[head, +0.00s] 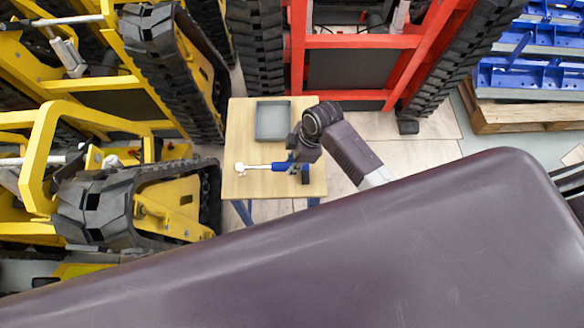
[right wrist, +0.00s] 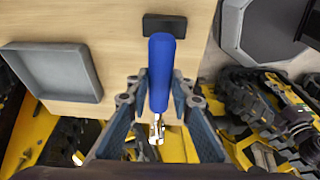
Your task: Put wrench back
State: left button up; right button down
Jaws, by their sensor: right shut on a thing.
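The wrench (head: 262,167) has a blue handle and a silver shaft and head. My right gripper (head: 294,160) is shut on its blue handle, and the silver head points left in the head view. In the right wrist view the blue handle (right wrist: 161,70) lies between the two fingers of my right gripper (right wrist: 158,92), with the metal head toward the camera. A shallow grey tray (head: 273,121) sits on the small wooden table (head: 240,140), apart from the wrench. The wrench shows over the table; its height is hard to tell. My left gripper is out of view.
A small black block (right wrist: 165,25) is on the table beyond the handle's end. Yellow tracked carriers (head: 180,195) stand close on the left, a red one (head: 360,41) behind. Blue parts on a wooden pallet (head: 525,115) are at the back right.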

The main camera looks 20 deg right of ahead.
notch_tip(320, 180, down, 3)
jog(key=shift+f, duration=0.2)
jog(key=c, duration=1.7)
grip_release()
jog(key=v, duration=1.2)
jog(key=shift+s, duration=0.1)
